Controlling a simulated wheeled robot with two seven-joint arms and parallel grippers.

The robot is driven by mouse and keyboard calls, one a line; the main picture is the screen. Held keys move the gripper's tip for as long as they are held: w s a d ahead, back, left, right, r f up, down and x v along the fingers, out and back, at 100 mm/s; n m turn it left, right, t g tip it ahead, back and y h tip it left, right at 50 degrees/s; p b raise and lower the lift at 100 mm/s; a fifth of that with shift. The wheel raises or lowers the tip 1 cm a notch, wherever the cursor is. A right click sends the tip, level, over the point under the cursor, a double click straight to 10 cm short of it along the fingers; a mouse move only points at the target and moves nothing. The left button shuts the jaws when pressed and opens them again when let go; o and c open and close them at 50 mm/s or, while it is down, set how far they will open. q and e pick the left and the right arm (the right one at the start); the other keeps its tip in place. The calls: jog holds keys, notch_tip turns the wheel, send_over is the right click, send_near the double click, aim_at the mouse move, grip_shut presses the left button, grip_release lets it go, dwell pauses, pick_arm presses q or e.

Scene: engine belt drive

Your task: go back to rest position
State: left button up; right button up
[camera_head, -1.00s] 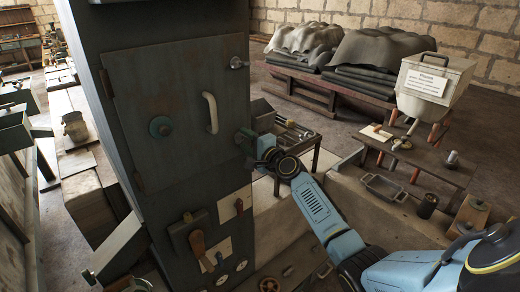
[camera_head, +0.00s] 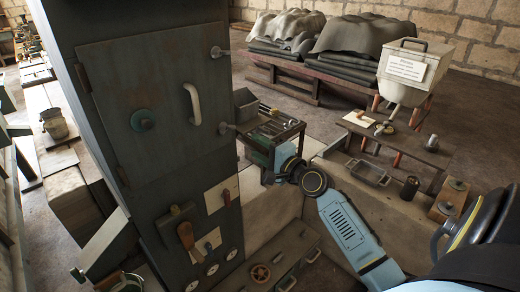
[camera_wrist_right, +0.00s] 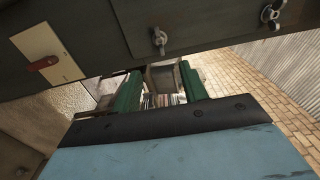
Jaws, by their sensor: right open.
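My right gripper (camera_head: 258,148) has green fingers and stands just right of the tall dark cabinet (camera_head: 150,100), in front of a tray of tools. In the right wrist view my right gripper (camera_wrist_right: 160,82) has its two green fingers well apart, with nothing held between them. The cabinet door with its white handle (camera_head: 192,104) is closed. My blue right arm comes in from the lower right. My left gripper is not in view.
The tool tray (camera_head: 282,128) is close behind the right gripper. A low bench (camera_head: 425,155) with a hopper (camera_head: 412,70) stands at the right. Covered stacks (camera_head: 360,40) stand at the back. Open floor (camera_head: 480,100) shows at the far right.

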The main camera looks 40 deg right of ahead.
dwell(0.6)
jog(key=s+a+f+n+g+b, duration=0.2)
jog(key=s+f+g, duration=0.15)
jog(key=f, duration=0.95)
jog(key=s+a+f+n+g+h+b, duration=0.1)
jog(key=s+a+f+n+g+b, duration=0.2)
jog(key=f, duration=1)
jog(key=s+f+n+g, duration=0.2)
jog(key=s+f, duration=0.3)
jog(key=f, duration=0.8)
jog(key=s+a+f+n+g+b, duration=0.2)
jog(key=s+a+f+n, duration=0.1)
jog(key=s+f, duration=0.6)
jog(key=s+a+f+n+g+b, duration=0.2)
jog(key=s+f, duration=0.6)
jog(key=s, duration=0.6)
jog(key=s+a+f+n+g+b, duration=0.2)
jog(key=s+a+f+n+g, duration=0.2)
jog(key=s+f+n, duration=0.3)
jog(key=s+a+f, duration=0.1)
jog(key=s+f, duration=0.1)
jog(key=s, duration=0.3)
jog(key=shift+a+f, duration=0.15)
jog(key=shift+f, duration=0.15)
